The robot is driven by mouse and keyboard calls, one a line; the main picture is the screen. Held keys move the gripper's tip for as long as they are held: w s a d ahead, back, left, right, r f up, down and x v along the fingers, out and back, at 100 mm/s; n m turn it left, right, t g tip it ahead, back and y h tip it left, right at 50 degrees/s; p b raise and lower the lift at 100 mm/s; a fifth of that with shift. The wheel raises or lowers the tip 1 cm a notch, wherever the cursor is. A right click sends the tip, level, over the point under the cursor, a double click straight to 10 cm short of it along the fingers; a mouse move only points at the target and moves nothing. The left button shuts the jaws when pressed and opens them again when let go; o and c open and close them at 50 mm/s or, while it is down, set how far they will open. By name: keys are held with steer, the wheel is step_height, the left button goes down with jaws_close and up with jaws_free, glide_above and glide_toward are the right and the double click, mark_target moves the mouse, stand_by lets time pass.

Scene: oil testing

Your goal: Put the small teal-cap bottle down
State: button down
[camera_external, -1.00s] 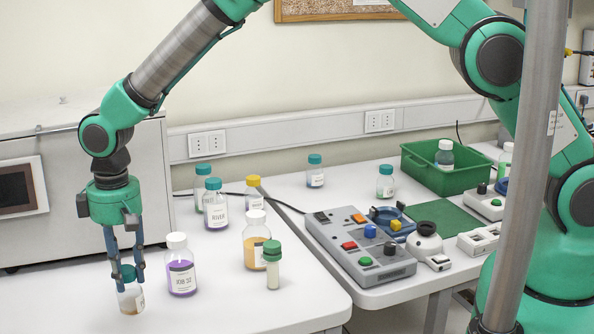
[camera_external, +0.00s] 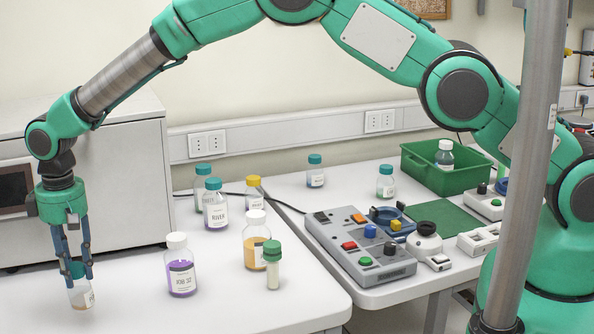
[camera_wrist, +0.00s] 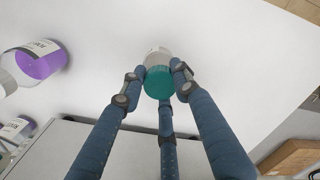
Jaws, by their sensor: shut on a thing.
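The small teal-cap bottle (camera_external: 81,296) is clear with a pale label and some brownish content. It is upright at the left front of the white table. My gripper (camera_external: 79,272) is shut on it, with the blue fingers around the teal cap. The bottle's base is at or just above the table; I cannot tell if it touches. In the wrist view the teal cap (camera_wrist: 159,82) sits between the fingertips of my gripper (camera_wrist: 158,76), and the bottle's body is mostly hidden behind it.
A purple-filled bottle (camera_external: 181,271) stands to the right of my gripper, also in the wrist view (camera_wrist: 42,62). An amber bottle (camera_external: 256,243) and a green-capped vial (camera_external: 272,268) stand farther right. A grey machine (camera_external: 120,180) is behind. The table around the held bottle is clear.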

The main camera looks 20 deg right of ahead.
steer(key=shift+w+a, duration=0.35)
steer(key=shift+a, duration=0.2)
steer(key=shift+w+a, duration=0.35)
steer(key=shift+a, duration=0.2)
steer(key=shift+f, duration=0.15)
steer(key=shift+f, duration=1.65)
steer(key=shift+f, duration=0.15)
steer(key=c, duration=1.3)
jaws_free()
step_height(320, 180, up, 12)
